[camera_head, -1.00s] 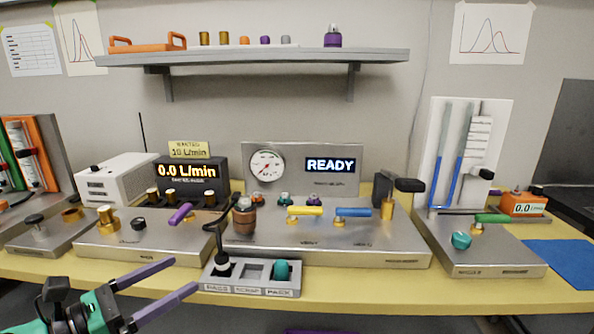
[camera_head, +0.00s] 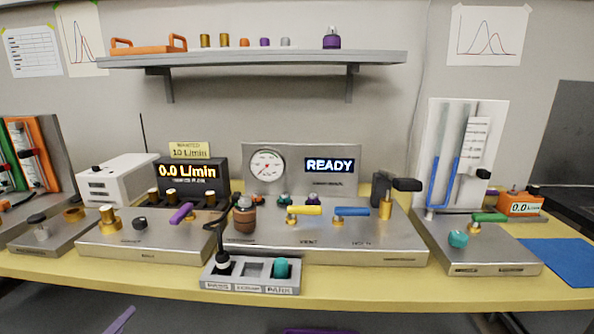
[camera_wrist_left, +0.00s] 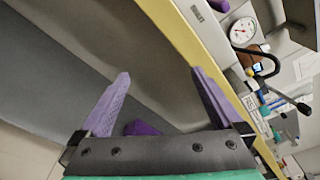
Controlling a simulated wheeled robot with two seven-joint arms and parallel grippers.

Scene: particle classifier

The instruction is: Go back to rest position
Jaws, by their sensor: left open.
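My left gripper (camera_head: 118,320) shows in the head view only as a purple fingertip at the bottom left edge, in front of and below the yellow bench edge. In the left wrist view the left gripper (camera_wrist_left: 161,75) has its two purple fingers spread wide with nothing held between them. The wrist view looks past the bench front toward the floor, and the bench equipment is off to its right.
The yellow bench (camera_head: 400,290) carries metal valve panels (camera_head: 150,243). A small grey tray (camera_head: 250,284) with a black plug and a teal knob stands near the front edge. A brown jar (camera_head: 243,222) is behind it. Space in front of the bench looks clear.

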